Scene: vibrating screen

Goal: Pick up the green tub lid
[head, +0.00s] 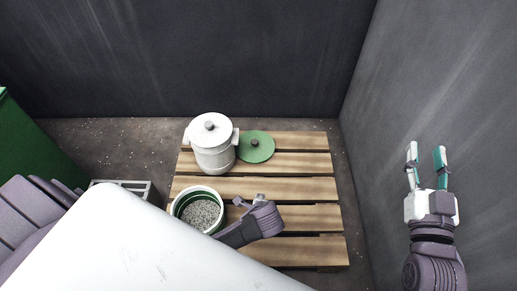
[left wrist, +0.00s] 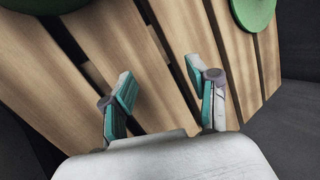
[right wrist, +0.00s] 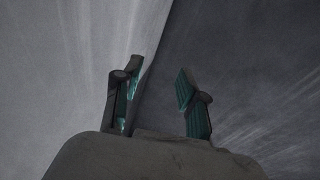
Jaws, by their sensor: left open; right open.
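The green tub lid (head: 257,147), a flat disc with a dark knob, lies on the wooden pallet (head: 305,188), right of a white lidded pot. A green disc edge, probably the lid (left wrist: 254,10), is cut off at the top right of the left wrist view. My left gripper (head: 250,200) is above the pallet, nearer me than the lid and apart from it. Its fingers (left wrist: 165,92) are open and empty over the slats. My right gripper (head: 426,162) is open and empty by the right wall, away from the pallet; its spread fingers (right wrist: 158,95) show in the right wrist view.
The white pot (head: 213,157) stands left of the lid. A tub of grey granules (head: 200,211) stands left of my left gripper. A grey crate (head: 132,185) and green bin (head: 30,140) are at left. Dark walls close the back and right. The right slats are clear.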

